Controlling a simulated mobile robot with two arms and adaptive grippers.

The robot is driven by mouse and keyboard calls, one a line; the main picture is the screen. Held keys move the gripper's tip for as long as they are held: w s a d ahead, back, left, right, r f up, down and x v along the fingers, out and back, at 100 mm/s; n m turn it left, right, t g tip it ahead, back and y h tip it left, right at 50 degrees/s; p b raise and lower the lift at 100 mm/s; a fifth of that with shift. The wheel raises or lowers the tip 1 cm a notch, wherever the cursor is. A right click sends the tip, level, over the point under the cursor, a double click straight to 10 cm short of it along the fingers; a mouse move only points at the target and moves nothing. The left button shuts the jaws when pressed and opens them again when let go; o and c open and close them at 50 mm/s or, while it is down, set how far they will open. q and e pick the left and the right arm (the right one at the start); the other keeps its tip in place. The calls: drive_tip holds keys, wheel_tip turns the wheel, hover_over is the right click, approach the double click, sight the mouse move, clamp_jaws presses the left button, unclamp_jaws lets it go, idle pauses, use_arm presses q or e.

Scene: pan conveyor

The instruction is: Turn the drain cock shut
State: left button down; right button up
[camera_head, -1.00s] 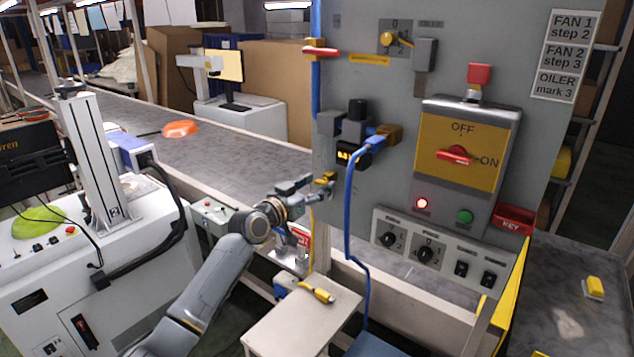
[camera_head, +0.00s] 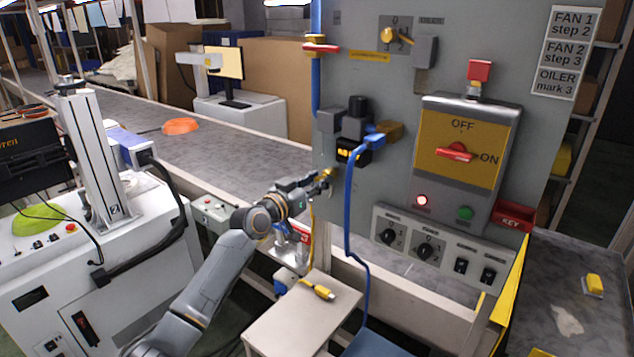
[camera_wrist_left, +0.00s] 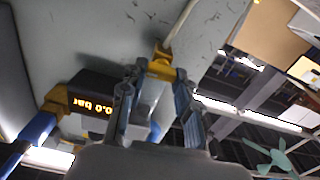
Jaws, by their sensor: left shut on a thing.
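The drain cock, a small brass-yellow fitting (camera_head: 330,173), is on the lower left edge of the grey panel, below the black digital gauge (camera_head: 347,152). In the left wrist view its yellow handle (camera_wrist_left: 160,67) lies crosswise between my fingertips. My left gripper (camera_head: 324,180) reaches it from the lower left and is shut on it; the gripper also shows in the left wrist view (camera_wrist_left: 157,76) with a finger on each side of the handle. The fingers hide part of the cock in the head view. My right gripper is not in view.
A blue hose (camera_head: 351,215) hangs close right of my gripper. A red-handled valve (camera_head: 320,47) sits on the blue pipe above. A yellow plug (camera_head: 322,292) lies on a small white table (camera_head: 290,330) below. The grey conveyor (camera_head: 235,150) runs behind my arm.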

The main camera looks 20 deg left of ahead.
use_arm(q)
drive_tip(key=n, duration=0.3)
drive_tip(key=shift+n, duration=0.4)
drive_tip(key=n, duration=0.4)
drive_tip(key=shift+a+n+p, duration=0.1)
drive_tip(key=shift+n+p, duration=0.2)
drive_tip(key=n+p, duration=0.1)
drive_tip(key=n, duration=0.3)
drive_tip(key=shift+n, duration=0.3)
drive_tip(key=shift+a+f+n+p, duration=0.15)
drive_tip(key=shift+n+p, duration=0.8)
drive_tip(key=shift+n, duration=1.25)
drive_tip(key=shift+f, duration=0.1)
drive_tip(key=c, duration=1)
unclamp_jaws()
drive_tip(key=shift+o, duration=0.2)
